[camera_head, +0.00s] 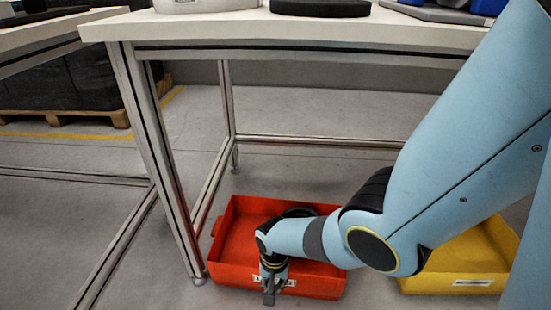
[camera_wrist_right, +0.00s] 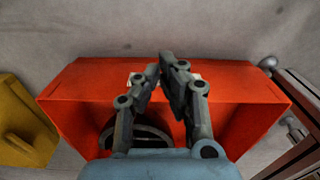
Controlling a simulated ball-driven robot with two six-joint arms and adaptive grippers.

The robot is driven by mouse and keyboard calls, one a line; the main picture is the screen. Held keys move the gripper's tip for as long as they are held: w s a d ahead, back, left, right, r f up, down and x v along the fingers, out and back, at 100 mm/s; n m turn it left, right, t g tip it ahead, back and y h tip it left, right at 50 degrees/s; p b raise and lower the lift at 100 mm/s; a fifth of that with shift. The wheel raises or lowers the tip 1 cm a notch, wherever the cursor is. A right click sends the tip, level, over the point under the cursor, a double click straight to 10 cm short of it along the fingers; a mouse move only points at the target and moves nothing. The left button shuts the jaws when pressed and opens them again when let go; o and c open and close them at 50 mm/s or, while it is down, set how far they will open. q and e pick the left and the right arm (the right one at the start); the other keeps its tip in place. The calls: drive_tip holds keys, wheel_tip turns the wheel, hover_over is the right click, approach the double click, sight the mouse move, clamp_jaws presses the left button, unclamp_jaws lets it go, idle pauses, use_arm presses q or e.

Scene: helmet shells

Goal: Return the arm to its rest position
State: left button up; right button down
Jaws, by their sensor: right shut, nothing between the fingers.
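My right arm (camera_head: 480,140) is light blue and reaches down from the upper right in the head view. Its gripper (camera_head: 269,290) hangs at the front wall of a red bin (camera_head: 240,215) on the floor. In the right wrist view the gripper (camera_wrist_right: 168,60) is shut and empty, its fingertips close together over the red bin (camera_wrist_right: 95,85). A dark round object (camera_head: 299,212) lies inside the bin, and in the wrist view it shows as a dark ring (camera_wrist_right: 110,135) partly behind the fingers. My left gripper is not in view.
A white-topped table (camera_head: 230,30) with metal legs stands behind and above the red bin. A yellow bin (camera_head: 460,255) stands to the right, partly hidden by my arm. Dark and white items lie on the table.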

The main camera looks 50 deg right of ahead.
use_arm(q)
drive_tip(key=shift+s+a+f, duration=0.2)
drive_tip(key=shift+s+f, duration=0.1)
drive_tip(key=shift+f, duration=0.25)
use_arm(e)
drive_tip(key=shift+r, duration=0.4)
